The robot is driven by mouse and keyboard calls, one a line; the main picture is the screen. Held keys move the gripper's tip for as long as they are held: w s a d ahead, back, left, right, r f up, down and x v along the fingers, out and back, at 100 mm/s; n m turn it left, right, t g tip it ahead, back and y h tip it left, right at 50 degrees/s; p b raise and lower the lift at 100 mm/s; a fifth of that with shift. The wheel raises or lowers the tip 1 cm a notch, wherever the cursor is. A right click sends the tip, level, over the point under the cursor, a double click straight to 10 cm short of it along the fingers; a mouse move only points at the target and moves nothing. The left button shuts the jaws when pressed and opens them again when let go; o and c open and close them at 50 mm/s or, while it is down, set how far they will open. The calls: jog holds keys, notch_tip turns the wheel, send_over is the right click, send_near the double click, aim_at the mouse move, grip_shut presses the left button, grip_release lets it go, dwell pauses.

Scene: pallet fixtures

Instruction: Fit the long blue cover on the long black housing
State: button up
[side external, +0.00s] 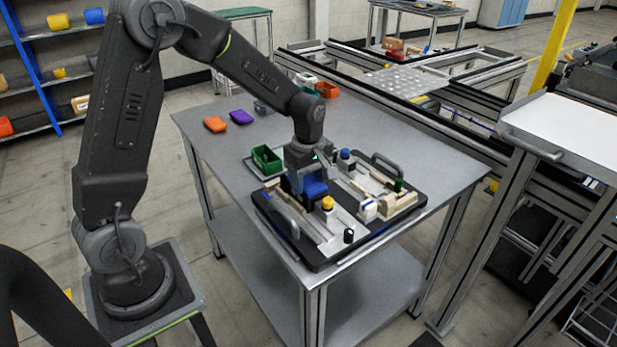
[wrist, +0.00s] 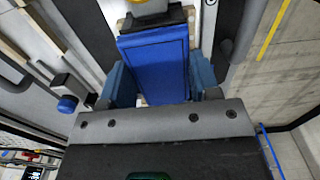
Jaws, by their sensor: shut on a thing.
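The long blue cover (wrist: 155,65) lies between my gripper's two fingers in the wrist view, its long side pointing away from the wrist. My gripper (side external: 308,184) is shut on it and points down over the left half of the black pallet (side external: 262,207) in the side view. The cover also shows there as a blue block (side external: 315,188) low between the fixtures. I cannot tell whether it touches what is beneath it. The long black housing cannot be made out; the gripper and cover hide the spot under them.
A yellow-topped part (side external: 327,203) stands close to the cover, with a black cylinder (side external: 348,237) nearer the front. A blue-topped post (side external: 346,157), a green cylinder (side external: 398,185) and pallet handles (side external: 386,165) rise nearby. A green bin (side external: 267,158) stands behind.

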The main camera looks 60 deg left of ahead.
aim_at(308, 182)
jog(key=o, duration=1)
notch_tip(308, 182, up, 14)
jog(key=shift+f, duration=0.1)
dwell(0.4)
jog(key=s+d+r+m+t, duration=0.1)
jog(key=s+d+m+t, duration=0.1)
jog(key=s+m, duration=0.4)
jog(key=s+d+m+t, duration=0.1)
jog(key=s+d+m, duration=0.2)
jog(key=s+m, duration=0.3)
jog(key=s+d+r+m+t, duration=0.1)
jog(key=s+d+m+t, duration=0.1)
jog(key=s+m, duration=0.4)
jog(key=shift+s+d+r+t, duration=0.3)
jog(key=shift+s+d, duration=0.3)
jog(key=shift+s, duration=0.25)
